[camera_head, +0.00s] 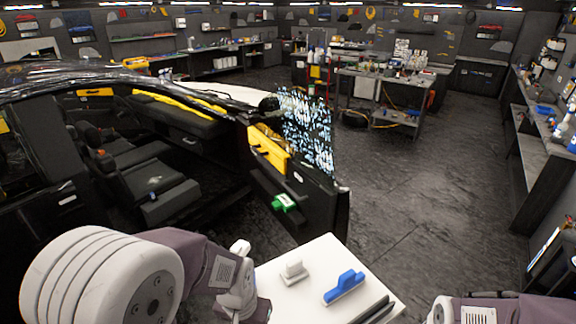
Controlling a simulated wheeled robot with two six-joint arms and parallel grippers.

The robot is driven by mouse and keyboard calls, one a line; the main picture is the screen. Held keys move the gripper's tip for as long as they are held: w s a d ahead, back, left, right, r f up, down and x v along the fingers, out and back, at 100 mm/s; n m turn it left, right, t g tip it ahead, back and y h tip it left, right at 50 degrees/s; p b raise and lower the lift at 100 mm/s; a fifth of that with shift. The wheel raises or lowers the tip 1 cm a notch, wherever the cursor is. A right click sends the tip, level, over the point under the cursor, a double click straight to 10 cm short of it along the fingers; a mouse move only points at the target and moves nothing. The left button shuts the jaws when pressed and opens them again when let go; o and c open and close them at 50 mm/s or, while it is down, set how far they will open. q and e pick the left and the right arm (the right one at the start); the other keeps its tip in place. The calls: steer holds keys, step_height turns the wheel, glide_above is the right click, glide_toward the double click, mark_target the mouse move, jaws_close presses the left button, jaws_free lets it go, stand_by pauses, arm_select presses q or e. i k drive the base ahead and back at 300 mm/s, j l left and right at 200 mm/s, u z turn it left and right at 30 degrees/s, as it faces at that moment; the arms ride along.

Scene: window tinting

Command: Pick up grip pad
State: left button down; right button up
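A white tabletop (279,303) stands in front of me at the bottom middle. On it are a small whitish block with a raised handle (292,270) and a blue block with a raised grip (345,287). I cannot tell for sure which of them is the grip pad. My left gripper (240,291) is at the left edge of the tabletop, left of the whitish block and apart from it; its fingers do not show clearly. My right arm shows only at the bottom right edge, and its fingertips are not visible.
Dark flat strips (372,310) lie at the tabletop's front right. A black car with an open door (315,205) stands behind and left; its window glass (306,130) looks wet. A green-and-white item (284,203) sits in the door pocket. Floor (420,205) is clear to the right.

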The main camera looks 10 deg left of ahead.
mark_target(294, 272)
steer(key=j+z, duration=0.45)
steer(key=k+j+z, duration=0.1)
steer(key=j+z, duration=0.35)
steer(key=k+j+z, duration=0.15)
steer(key=j+z, duration=0.75)
steer(key=k+l, duration=0.05)
